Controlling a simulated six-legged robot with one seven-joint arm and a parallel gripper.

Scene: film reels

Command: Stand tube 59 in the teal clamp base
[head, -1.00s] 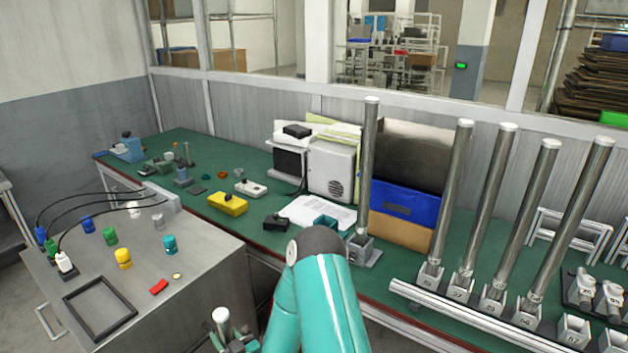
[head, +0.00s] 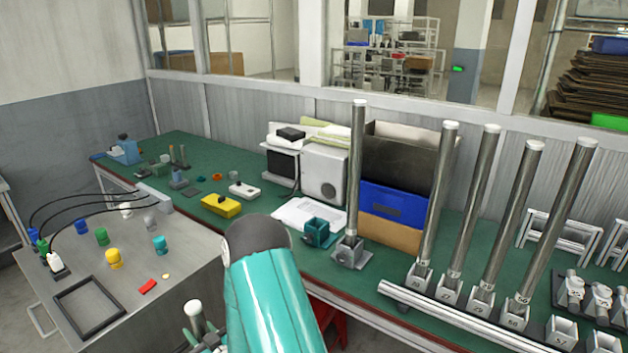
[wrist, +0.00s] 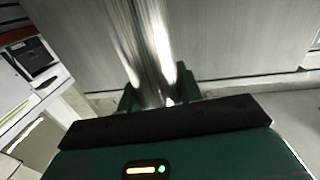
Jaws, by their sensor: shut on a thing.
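The teal clamp base (head: 318,234) is an open-topped square holder on the green bench, beside the papers. It has nothing standing in it. My gripper (wrist: 158,94) is shut on a shiny metal tube (wrist: 148,45), which runs away from the fingers in the wrist view. No number is readable on it, so I cannot confirm that it is tube 59. In the head view a white-capped tube end (head: 193,311) shows at the bottom edge, left of my teal arm, with green gripper parts around it. Its lower part is out of frame.
A tall tube (head: 356,170) stands in a grey holder (head: 351,252) just right of the teal base. Several more tall tubes stand in numbered holders further right, behind a metal rail (head: 450,312). Blue and cardboard boxes (head: 392,205) stand behind.

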